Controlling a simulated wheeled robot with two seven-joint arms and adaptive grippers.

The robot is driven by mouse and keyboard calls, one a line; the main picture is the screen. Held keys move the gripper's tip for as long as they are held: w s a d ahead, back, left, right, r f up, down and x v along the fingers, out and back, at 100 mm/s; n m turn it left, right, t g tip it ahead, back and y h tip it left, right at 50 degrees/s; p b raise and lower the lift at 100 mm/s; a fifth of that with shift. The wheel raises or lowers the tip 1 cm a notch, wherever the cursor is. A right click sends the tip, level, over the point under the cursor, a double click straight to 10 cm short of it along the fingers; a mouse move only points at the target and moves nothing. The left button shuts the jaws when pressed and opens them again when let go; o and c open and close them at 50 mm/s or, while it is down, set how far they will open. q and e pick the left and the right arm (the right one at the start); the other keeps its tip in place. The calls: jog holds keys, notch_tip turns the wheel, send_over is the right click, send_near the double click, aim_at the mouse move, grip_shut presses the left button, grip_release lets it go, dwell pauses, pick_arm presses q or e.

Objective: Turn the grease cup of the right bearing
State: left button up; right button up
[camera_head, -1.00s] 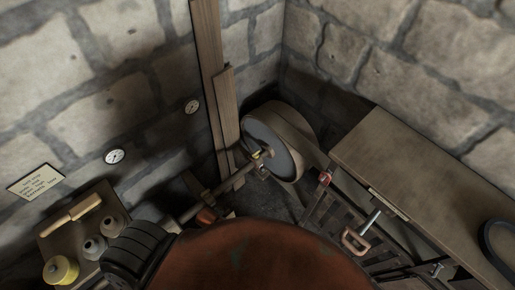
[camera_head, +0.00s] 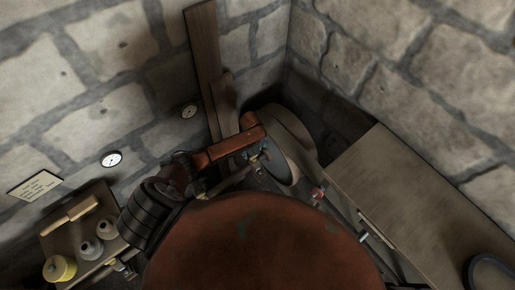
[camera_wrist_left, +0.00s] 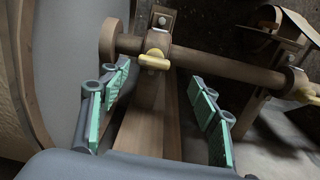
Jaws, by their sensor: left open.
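A horizontal shaft carries a bearing with a yellow grease cup (camera_wrist_left: 154,60) beside the large wheel, at upper middle in the left wrist view. In the head view this right bearing (camera_head: 256,162) shows small, in front of the pulley wheel (camera_head: 278,160). My left gripper (camera_wrist_left: 160,105) is open, with its green-padded fingers apart on either side of a wooden post below the cup. In the head view my left arm reaches up to the bearing and hides the gripper's fingers. My right gripper is not in view.
A second yellow cup (camera_wrist_left: 308,93) sits at the shaft's right end in the left wrist view. A bench (camera_head: 395,195) stands at right, with a black belt (camera_head: 490,272) on it. A tray with a yellow pot (camera_head: 59,268) is at lower left. Upright planks (camera_head: 207,60) lean at the wall.

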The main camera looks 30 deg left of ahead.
aim_at(253, 156)
pick_arm(q)
jog(key=shift+w+a+r+n, duration=0.2)
jog(key=shift+w+r+n, duration=0.05)
jog(key=shift+w+n, duration=0.1)
jog(key=shift+w+f, duration=0.1)
jog(key=shift+f, duration=0.2)
jog(key=f, duration=0.3)
jog(key=f+b, duration=0.1)
jog(key=f, duration=0.2)
jog(key=shift+w+d, duration=0.15)
jog(key=shift+d, duration=0.05)
jog(key=shift+f, duration=0.45)
jog(key=c, duration=1.2)
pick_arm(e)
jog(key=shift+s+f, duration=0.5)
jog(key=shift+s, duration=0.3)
